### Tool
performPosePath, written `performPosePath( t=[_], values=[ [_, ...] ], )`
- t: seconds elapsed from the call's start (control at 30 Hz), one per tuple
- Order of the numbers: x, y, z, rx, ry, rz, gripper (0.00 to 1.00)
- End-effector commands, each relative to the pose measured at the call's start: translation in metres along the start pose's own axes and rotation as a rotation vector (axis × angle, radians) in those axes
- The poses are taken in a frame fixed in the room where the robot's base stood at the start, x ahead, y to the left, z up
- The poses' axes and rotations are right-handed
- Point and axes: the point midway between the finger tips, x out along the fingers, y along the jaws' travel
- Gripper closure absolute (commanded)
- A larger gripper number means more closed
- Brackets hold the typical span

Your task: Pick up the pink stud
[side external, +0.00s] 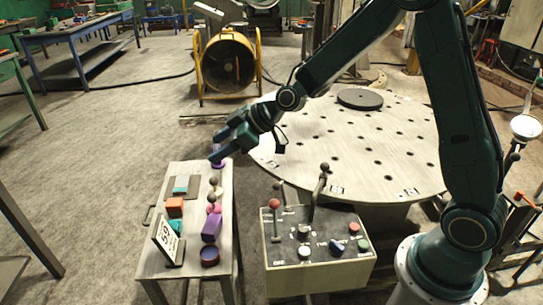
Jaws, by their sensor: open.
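The pink stud appears to be the small magenta piece (214,209) near the middle of the narrow grey bench (157,252). A dark round knob shows at its top, and a purple block sits close in front of it. My gripper (217,148) is over the far end of the bench, farther back than the pink piece and apart from it. Its jaws are open and point to the left. A small purple thing (217,162) shows just beneath the jaws; I cannot tell whether they touch it.
Near the pink piece are a beige knobbed piece (216,191), an orange block (174,207), the purple block (211,229), a dark blue round piece (209,256) and a tilted sign (165,240). A lever control box (318,276) and a round perforated table (400,150) stand to the right.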

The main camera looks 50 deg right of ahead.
Motion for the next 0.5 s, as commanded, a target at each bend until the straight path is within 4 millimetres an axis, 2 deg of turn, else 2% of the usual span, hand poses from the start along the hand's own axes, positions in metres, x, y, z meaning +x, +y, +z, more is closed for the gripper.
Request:
performPosePath(
  t=[0.1,0.27,0.5],
  values=[
    [0.026,0.007,0.012,-0.008,0.039,-0.002,0.47],
    [0.058,0.017,0.027,-0.015,0.099,0.011,0.47],
    [0.101,0.028,0.059,-0.015,0.177,0.049,0.47]
  ],
)
